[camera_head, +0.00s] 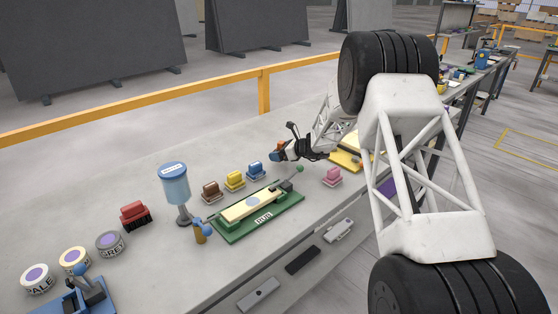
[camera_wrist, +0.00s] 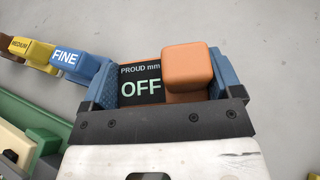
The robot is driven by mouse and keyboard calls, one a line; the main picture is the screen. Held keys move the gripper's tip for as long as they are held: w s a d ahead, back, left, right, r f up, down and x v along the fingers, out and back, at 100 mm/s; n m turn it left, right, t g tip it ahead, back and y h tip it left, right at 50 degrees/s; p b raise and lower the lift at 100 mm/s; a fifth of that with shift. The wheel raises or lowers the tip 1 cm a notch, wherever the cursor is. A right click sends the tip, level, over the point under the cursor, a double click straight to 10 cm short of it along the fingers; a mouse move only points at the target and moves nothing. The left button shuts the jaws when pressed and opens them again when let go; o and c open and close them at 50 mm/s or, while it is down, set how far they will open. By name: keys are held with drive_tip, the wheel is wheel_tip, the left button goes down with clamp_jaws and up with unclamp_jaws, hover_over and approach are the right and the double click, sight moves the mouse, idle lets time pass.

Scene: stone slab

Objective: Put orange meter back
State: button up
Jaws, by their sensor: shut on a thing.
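The orange meter (camera_wrist: 187,72) is between the two blue finger pads of my gripper (camera_wrist: 160,84) in the wrist view. Its dark display reads "PROUD mm" and "OFF". In the head view, my gripper (camera_head: 279,153) is small, over the far part of the slab bench, behind the blue block, with a bit of the orange meter (camera_head: 281,145) showing. My gripper is shut on the meter. The meter's underside is hidden, and I cannot tell whether it touches the bench.
A green fixture (camera_head: 285,207) labelled RUB holds a pale strip. A blue-topped stand (camera_head: 175,185) is left. The bench behind the blocks is clear.

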sight(279, 165)
drive_tip(key=shift+f, duration=1.85)
drive_tip(key=shift+f, duration=0.15)
drive_tip(key=o, duration=0.9)
drive_tip(key=shift+c, duration=0.2)
drive_tip(key=shift+r, duration=0.2)
drive_tip(key=v, duration=1)
drive_tip(key=shift+s+d, duration=0.2)
drive_tip(key=shift+d, duration=0.2)
drive_tip(key=shift+s+d+r, duration=0.25)
drive_tip(key=shift+d+r, duration=0.05)
drive_tip(key=shift+d, duration=0.15)
drive_tip(key=shift+d, duration=0.1)
